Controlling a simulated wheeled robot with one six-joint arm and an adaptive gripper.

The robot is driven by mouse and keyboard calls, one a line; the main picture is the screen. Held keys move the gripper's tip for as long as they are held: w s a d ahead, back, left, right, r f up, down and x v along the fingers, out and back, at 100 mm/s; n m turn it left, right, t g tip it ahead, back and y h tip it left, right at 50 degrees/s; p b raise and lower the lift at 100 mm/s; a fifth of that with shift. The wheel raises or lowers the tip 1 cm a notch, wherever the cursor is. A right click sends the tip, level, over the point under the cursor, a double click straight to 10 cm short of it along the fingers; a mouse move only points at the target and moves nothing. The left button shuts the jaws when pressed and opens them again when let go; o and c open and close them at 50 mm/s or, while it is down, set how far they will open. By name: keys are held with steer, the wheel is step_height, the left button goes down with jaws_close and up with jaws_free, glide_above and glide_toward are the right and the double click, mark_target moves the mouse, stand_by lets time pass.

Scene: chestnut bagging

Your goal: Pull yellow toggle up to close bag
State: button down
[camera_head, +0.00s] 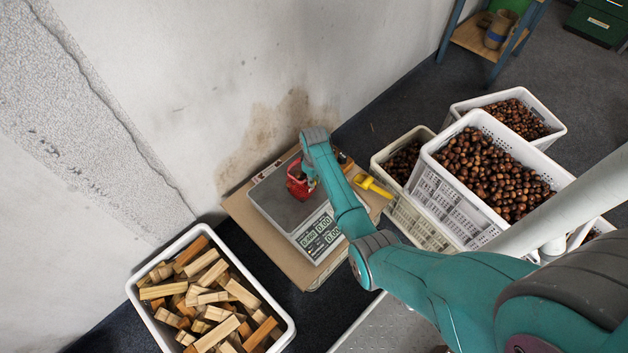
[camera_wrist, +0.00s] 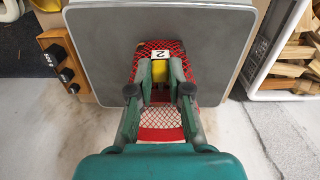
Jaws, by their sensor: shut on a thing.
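A red net bag (camera_head: 300,184) sits on the grey plate of a digital scale (camera_head: 276,208). In the wrist view the bag (camera_wrist: 164,135) shows red mesh with a white tag marked "2" (camera_wrist: 160,54). The yellow toggle (camera_wrist: 159,71) is between the fingers of my gripper (camera_wrist: 160,76), which are shut on it. My arm hides most of the bag and the toggle in the head view. How far the bag's neck is drawn shut cannot be told, and its contents are hidden.
White crates of chestnuts (camera_head: 452,205) stand to the right. A white crate of wood blocks (camera_head: 138,300) stands at the lower left. A wooden block with dark weights (camera_wrist: 58,58) lies beside the scale. A wall is close behind.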

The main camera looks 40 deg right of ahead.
step_height(320, 180, up, 4)
steer(key=shift+r, duration=0.25)
steer(key=c, duration=1)
jaws_free()
steer(key=shift+c, duration=0.2)
steer(key=shift+r, duration=0.1)
step_height(320, 180, up, 12)
